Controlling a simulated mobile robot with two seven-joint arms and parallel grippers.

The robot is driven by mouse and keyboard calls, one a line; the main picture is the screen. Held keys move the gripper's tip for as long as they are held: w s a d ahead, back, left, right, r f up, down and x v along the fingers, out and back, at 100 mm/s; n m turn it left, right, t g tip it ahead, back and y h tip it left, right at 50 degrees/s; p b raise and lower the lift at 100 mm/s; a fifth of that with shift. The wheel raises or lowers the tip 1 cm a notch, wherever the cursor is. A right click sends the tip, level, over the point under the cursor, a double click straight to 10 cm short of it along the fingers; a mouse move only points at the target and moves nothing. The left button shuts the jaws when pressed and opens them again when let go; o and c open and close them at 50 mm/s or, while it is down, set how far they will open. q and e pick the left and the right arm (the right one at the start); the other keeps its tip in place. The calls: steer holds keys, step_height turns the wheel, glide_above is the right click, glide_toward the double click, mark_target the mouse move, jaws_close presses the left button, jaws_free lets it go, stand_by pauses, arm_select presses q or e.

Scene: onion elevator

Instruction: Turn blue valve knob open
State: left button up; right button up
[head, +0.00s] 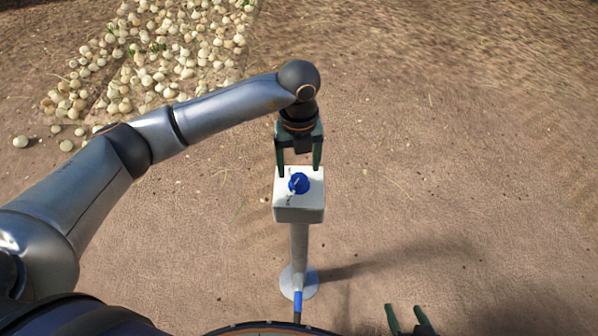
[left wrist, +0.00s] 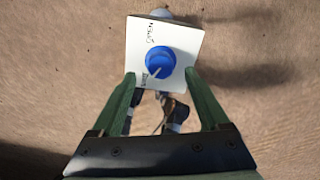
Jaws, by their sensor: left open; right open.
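The blue valve knob (head: 299,184) sits on top of a white box (head: 299,214) on a grey post. The knob (left wrist: 160,62) also shows in the left wrist view, with a pale pointer line on it and dark lettering on the box beside it. My left gripper (head: 299,174) is open over the far edge of the box, its fingers apart and not around the knob in the head view. In the left wrist view its fingertips (left wrist: 160,75) lie to either side of the box's near edge. My right gripper (head: 410,308) is open and empty at the bottom edge.
The post stands on a round pale base (head: 299,283) on bare brown soil. A blue-marked pipe (head: 298,302) runs from the base towards me. Many onions (head: 170,50) lie on the ground at the upper left. The ground to the right is clear.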

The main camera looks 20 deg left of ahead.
mark_target(299, 178)
arm_select(q)
steer(key=shift+f, duration=1.7)
jaws_close()
